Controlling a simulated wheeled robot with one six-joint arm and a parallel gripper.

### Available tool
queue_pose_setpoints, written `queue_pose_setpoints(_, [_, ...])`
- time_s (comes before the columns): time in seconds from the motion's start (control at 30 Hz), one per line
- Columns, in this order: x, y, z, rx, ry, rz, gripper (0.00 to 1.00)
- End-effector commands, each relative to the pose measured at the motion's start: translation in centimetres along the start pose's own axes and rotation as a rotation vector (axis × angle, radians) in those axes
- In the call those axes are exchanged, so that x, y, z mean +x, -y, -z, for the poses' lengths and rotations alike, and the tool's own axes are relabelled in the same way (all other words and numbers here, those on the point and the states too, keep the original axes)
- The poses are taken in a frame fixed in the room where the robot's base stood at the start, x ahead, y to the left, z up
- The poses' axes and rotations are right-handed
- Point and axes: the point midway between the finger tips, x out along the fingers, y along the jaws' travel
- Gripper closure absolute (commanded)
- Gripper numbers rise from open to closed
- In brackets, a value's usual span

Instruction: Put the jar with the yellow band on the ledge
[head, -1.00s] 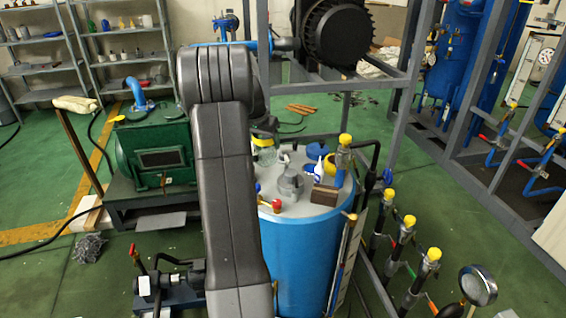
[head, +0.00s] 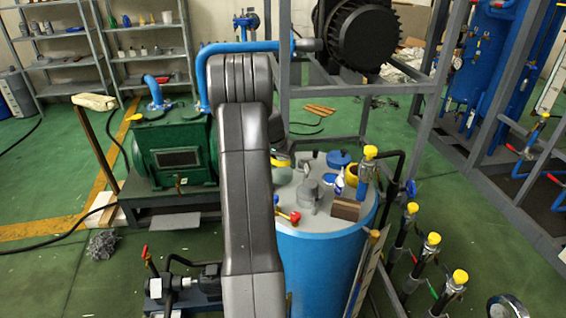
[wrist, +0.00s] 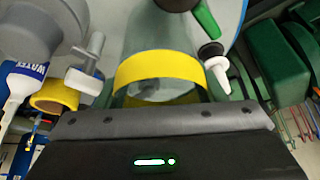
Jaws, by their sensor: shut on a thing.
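The jar with the yellow band (wrist: 158,66) is clear glass and fills the upper middle of the wrist view. My gripper (wrist: 162,112) is shut on it, though its fingertips are hard to make out. In the head view a little of the jar's yellow band (head: 281,163) shows beside my arm, over the blue tank's top. My arm hides the gripper and most of the jar there. I cannot tell whether the jar touches the tank top, nor which surface is the ledge.
The blue tank (head: 325,265) has a crowded grey top with a brown block (head: 346,208), a yellow ring (head: 352,174), a white bottle (head: 338,187) and a red-handled valve (head: 294,217). A green pump (head: 176,150) stands left. A grey metal frame (head: 440,90) rises behind and right.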

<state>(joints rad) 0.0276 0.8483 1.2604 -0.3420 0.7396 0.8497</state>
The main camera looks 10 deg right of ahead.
Motion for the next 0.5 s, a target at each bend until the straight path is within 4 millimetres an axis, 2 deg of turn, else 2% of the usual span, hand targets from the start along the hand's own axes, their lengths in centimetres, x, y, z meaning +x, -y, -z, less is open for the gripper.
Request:
queue_pose_setpoints(0.1, [0.95,-0.02,-0.41,0.000,0.000,0.000,0.64])
queue_pose_setpoints(0.43, [1.37,0.00,-0.57,0.000,-0.001,0.001,0.64])
queue_pose_setpoints(0.47, [1.23,-0.01,-0.52,0.000,0.000,0.000,0.31])
queue_pose_setpoints(0.5, [1.20,-0.01,-0.52,0.000,0.000,0.000,0.23])
